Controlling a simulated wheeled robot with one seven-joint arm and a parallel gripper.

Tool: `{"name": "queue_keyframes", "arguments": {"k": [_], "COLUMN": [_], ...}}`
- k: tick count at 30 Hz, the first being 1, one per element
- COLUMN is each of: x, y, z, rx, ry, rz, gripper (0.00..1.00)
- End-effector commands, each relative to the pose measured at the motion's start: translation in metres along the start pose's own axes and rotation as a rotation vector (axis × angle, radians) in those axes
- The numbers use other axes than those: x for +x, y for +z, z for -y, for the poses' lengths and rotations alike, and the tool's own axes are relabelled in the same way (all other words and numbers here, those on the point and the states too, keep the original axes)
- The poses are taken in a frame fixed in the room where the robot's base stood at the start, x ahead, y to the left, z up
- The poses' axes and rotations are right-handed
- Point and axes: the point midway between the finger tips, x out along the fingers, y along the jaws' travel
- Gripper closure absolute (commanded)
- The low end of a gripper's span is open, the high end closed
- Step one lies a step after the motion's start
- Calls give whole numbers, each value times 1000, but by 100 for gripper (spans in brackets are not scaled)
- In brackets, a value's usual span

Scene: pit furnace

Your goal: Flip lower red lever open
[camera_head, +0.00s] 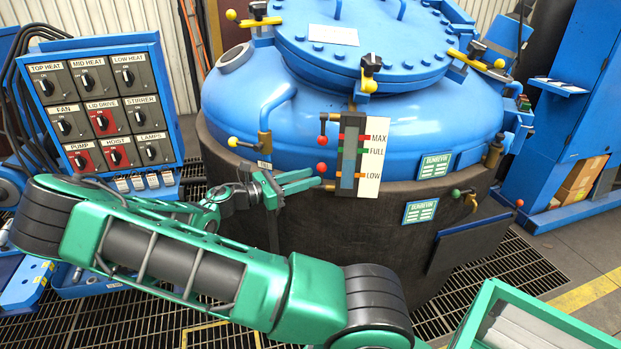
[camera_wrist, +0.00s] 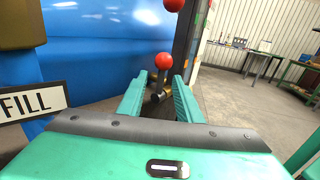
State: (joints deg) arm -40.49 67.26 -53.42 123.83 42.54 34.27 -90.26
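The lower red lever, with a round red ball knob (camera_head: 321,168), is beside the lower end of the level gauge (camera_head: 348,158) on the blue tank. My gripper (camera_head: 314,178) points right at it from the left. In the wrist view, my gripper (camera_wrist: 161,78) is open, one finger on each side of the lower lever. The lower red ball (camera_wrist: 163,61) shows between and just beyond the fingertips, with a dark stem below it. I cannot tell whether either finger touches it. The upper red lever ball (camera_head: 322,140) is above; it also shows at the wrist view's top edge (camera_wrist: 174,4).
A yellow-knobbed lever (camera_head: 233,142) is left of the gauge, and a FILL label (camera_wrist: 30,102) is at the wrist view's left. A control panel (camera_head: 100,105) stands at the left. The dark furnace wall (camera_head: 330,240) lies below the gauge. Open floor shows at right.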

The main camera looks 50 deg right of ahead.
Motion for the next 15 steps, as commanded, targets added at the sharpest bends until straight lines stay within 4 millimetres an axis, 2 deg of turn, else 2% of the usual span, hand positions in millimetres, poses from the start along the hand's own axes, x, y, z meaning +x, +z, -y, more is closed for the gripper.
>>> {"name": "queue_keyframes", "arguments": {"k": [6, 15], "x": [23, 29], "y": [0, 0], "z": [0, 0], "rx": [0, 0], "ry": [0, 1], "rz": [-1, -1], "gripper": [68, 68]}}
